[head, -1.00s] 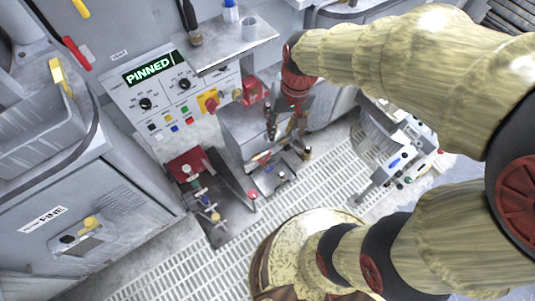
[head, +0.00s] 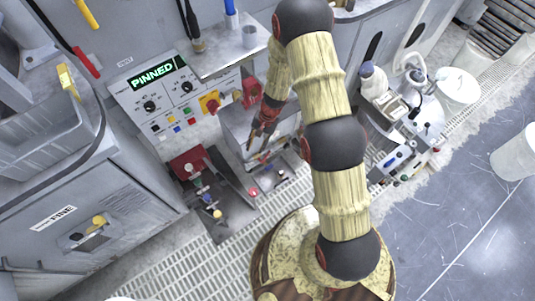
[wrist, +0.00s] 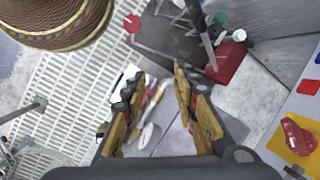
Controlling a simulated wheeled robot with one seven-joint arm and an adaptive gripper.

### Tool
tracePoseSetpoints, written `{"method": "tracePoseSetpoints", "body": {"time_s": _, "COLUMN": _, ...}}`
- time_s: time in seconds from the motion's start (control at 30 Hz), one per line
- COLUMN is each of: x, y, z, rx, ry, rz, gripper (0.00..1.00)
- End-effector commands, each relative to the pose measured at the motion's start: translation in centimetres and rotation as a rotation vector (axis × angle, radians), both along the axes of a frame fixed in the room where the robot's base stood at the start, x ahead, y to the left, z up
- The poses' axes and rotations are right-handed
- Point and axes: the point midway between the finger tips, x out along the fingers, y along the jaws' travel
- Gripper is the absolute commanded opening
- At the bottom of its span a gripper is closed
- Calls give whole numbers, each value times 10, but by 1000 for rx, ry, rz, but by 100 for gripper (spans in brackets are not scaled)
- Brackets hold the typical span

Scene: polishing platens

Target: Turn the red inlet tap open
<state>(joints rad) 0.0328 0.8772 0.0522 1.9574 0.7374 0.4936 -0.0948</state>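A long red handle (head: 86,63) sits on the grey wall at the upper left of the head view, below a yellow handle (head: 87,13). It looks like the tap lever, but its label is too small to read surely. The wrist view does not show it. My gripper (head: 255,142) is well to its right and lower, over the grey box and tray beside the control panel. In the wrist view my gripper (wrist: 158,75) has its two fingers apart, with nothing held between them.
The panel (head: 165,105) reads PINNED and carries a red knob on a yellow plate (head: 210,103). A grey shelf (head: 235,58) holding bottles juts out above it. Pedals with a red plate (head: 187,165) stand below. A grey tub (head: 50,135) is at left. Open floor (head: 440,240) lies at right.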

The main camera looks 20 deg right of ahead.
Motion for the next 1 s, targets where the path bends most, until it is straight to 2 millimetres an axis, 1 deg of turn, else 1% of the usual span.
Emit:
{"method": "tracePoseSetpoints", "body": {"time_s": 0.03, "x": 1, "y": -1, "z": -25, "rx": -7, "ry": 11, "rz": -39, "gripper": 29}}
{"method": "tracePoseSetpoints", "body": {"time_s": 0.07, "x": 4, "y": -3, "z": -38, "rx": -13, "ry": 11, "rz": -64, "gripper": 29}}
{"method": "tracePoseSetpoints", "body": {"time_s": 0.1, "x": 7, "y": -5, "z": -56, "rx": -24, "ry": 12, "rz": -100, "gripper": 29}}
{"method": "tracePoseSetpoints", "body": {"time_s": 0.17, "x": 12, "y": -9, "z": -84, "rx": -43, "ry": 9, "rz": -153, "gripper": 29}}
{"method": "tracePoseSetpoints", "body": {"time_s": 0.2, "x": 16, "y": -13, "z": -102, "rx": -60, "ry": 5, "rz": -191, "gripper": 29}}
{"method": "tracePoseSetpoints", "body": {"time_s": 0.3, "x": 25, "y": -26, "z": -144, "rx": -110, "ry": -13, "rz": -283, "gripper": 29}}
{"method": "tracePoseSetpoints", "body": {"time_s": 0.4, "x": 38, "y": -43, "z": -175, "rx": -169, "ry": -44, "rz": -372, "gripper": 29}}
{"method": "tracePoseSetpoints", "body": {"time_s": 0.5, "x": 52, "y": -62, "z": -193, "rx": -233, "ry": -83, "rz": -443, "gripper": 29}}
{"method": "tracePoseSetpoints", "body": {"time_s": 0.6, "x": 63, "y": -74, "z": -195, "rx": -268, "ry": -110, "rz": -471, "gripper": 29}}
{"method": "tracePoseSetpoints", "body": {"time_s": 0.73, "x": 64, "y": -76, "z": -205, "rx": -279, "ry": -115, "rz": -476, "gripper": 29}}
{"method": "tracePoseSetpoints", "body": {"time_s": 1.0, "x": 68, "y": -74, "z": -245, "rx": -277, "ry": -115, "rz": -474, "gripper": 29}}
